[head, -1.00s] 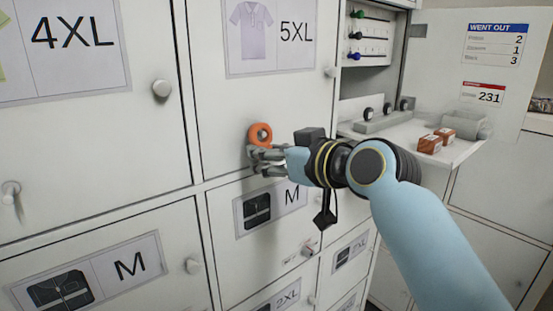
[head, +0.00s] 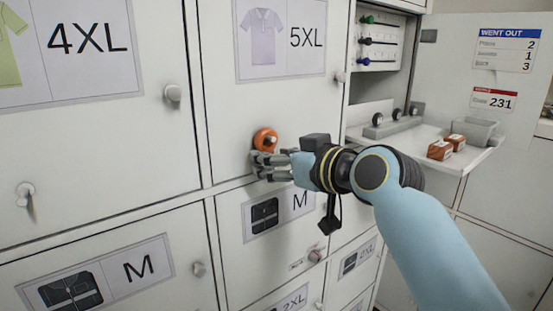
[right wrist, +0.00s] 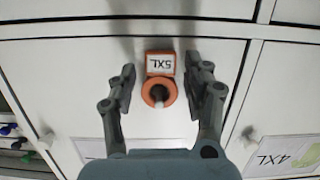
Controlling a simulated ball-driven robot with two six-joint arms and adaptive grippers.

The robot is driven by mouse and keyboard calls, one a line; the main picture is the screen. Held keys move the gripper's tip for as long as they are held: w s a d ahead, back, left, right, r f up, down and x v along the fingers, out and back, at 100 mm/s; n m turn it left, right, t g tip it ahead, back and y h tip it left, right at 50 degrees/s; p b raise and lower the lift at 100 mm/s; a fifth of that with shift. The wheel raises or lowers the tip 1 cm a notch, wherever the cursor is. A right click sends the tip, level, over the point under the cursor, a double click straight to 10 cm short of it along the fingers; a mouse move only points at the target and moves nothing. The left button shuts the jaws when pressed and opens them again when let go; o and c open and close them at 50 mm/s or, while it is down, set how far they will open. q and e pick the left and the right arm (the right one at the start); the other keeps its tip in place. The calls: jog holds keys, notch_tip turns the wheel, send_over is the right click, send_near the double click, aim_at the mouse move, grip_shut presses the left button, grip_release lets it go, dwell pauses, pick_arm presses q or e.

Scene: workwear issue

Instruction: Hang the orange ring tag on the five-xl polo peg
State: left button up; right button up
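The orange ring tag (head: 265,138) is at the lower part of the five-XL polo door (head: 235,110). In the right wrist view the tag (right wrist: 158,66) bears a white 5XL label, upside down in the picture. Its ring is around a grey peg (right wrist: 159,95). My right gripper (head: 262,163) is in front of the tag and hides its lower part in the head view. In the right wrist view the gripper (right wrist: 163,75) is open, one finger on each side of the tag with gaps. My left gripper is out of view.
The 4XL door (head: 120,125) has a round knob (head: 173,95) and a bare peg (head: 26,193). An M door (head: 240,265) is below.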

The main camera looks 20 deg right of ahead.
jog(key=shift+o, duration=0.7)
